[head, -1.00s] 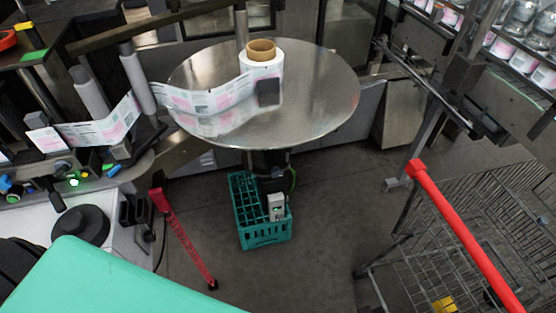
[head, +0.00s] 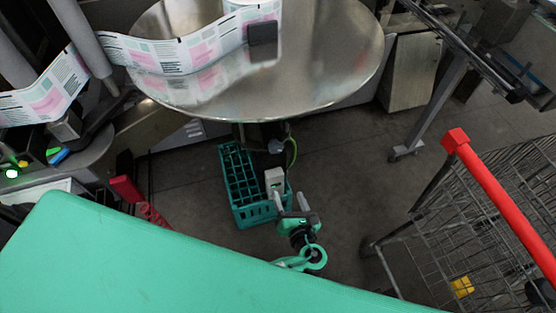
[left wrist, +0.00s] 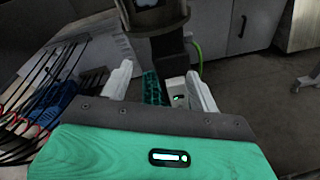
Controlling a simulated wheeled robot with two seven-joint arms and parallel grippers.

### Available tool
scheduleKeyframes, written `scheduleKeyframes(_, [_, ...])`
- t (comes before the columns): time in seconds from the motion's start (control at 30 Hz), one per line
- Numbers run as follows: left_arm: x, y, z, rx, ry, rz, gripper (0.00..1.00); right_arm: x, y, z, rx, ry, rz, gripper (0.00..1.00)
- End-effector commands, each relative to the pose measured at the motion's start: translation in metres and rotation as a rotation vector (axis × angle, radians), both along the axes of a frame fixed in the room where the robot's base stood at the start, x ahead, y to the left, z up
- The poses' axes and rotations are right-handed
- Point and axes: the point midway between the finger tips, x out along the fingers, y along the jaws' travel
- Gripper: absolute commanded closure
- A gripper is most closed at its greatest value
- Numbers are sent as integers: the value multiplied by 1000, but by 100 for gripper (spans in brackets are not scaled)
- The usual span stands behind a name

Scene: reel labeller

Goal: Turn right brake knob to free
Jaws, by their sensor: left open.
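A small light grey box (head: 274,180) hangs on the dark post under the round steel reel table (head: 330,85). It is likely the brake unit; a small pale mark shows on its face in the left wrist view (left wrist: 178,92), but I cannot tell the knob's setting. My left gripper (head: 290,196) is just in front of and below the box, fingers spread and empty. In the left wrist view my left gripper (left wrist: 160,90) has its white fingers apart, with the box between them, nearer the right finger. Contact is not clear. My right gripper is not seen.
A teal bottle crate (head: 240,185) stands on the floor behind the box. A wire trolley with a red handle (head: 500,195) stands to the right. A red stand (head: 140,200) is at the left. Bare floor (head: 350,180) lies between crate and trolley.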

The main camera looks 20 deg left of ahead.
Motion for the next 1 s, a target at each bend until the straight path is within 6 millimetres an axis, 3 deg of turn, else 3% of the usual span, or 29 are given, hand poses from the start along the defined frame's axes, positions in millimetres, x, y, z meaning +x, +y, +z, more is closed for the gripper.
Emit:
scheduleKeyframes(0.1, [-5,-9,38,124,-60,12,38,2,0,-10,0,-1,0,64])
scheduleKeyframes(0.23, [-8,-11,59,187,-83,27,38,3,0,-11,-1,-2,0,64])
scheduleKeyframes(0.37, [-1,-5,64,201,-88,31,38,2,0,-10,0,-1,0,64])
scheduleKeyframes(0.8, [73,45,64,200,-85,30,38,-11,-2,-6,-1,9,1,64])
scheduleKeyframes(1.0, [96,60,63,197,-85,31,38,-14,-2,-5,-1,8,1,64])
